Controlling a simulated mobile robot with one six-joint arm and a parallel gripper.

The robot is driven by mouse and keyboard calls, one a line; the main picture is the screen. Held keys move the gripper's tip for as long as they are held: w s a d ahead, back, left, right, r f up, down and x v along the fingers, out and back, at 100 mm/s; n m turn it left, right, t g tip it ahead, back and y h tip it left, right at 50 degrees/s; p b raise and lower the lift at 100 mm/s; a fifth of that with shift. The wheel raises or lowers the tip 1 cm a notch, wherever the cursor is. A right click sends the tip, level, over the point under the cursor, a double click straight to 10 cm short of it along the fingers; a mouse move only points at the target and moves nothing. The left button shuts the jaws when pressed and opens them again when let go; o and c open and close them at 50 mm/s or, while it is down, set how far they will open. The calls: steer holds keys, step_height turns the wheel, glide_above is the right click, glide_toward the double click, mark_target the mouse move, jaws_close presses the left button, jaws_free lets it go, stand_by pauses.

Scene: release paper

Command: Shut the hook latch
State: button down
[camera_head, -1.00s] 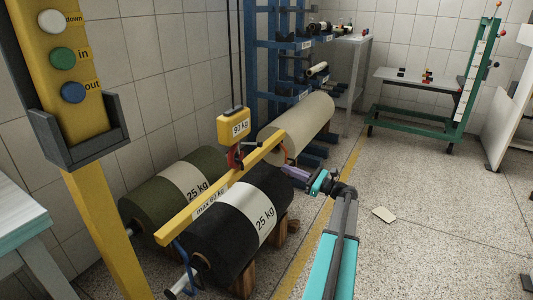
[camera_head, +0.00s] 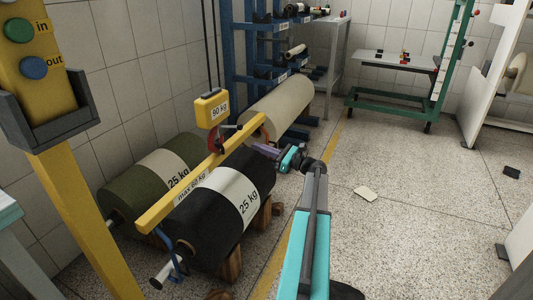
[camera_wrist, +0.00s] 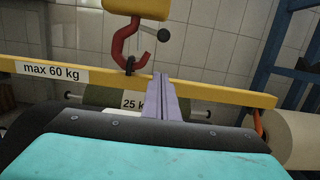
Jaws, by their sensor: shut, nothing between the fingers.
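The red crane hook (camera_wrist: 127,42) hangs under the yellow 90 kg block (camera_head: 212,108). In the wrist view its curved lower end passes by a dark ring (camera_wrist: 130,65) on the yellow lifting beam (camera_wrist: 215,92). The latch, a dark lever with a round black knob (camera_wrist: 163,34), sticks out to the right of the hook, and the hook's right side looks open. My gripper (camera_wrist: 161,76) has its purple fingers closed together and empty. Its tips lie below and right of the hook, apart from the latch, overlapping the beam in the picture. The head view also shows my gripper (camera_head: 253,148) right of the hook.
A cream roll (camera_head: 276,108) lies behind, near a blue rack (camera_head: 238,60). A yellow control post (camera_head: 80,210) stands at left. Floor at right is mostly clear.

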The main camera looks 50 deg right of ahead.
steer(key=w+a+r+b, duration=0.1)
steer(key=w+r+b, duration=0.2)
steer(key=w+r, duration=0.1)
steer(key=shift+w+a+r, duration=0.15)
steer(key=shift+w+r, duration=0.2)
steer(key=shift+w, duration=0.15)
stand_by(0.3)
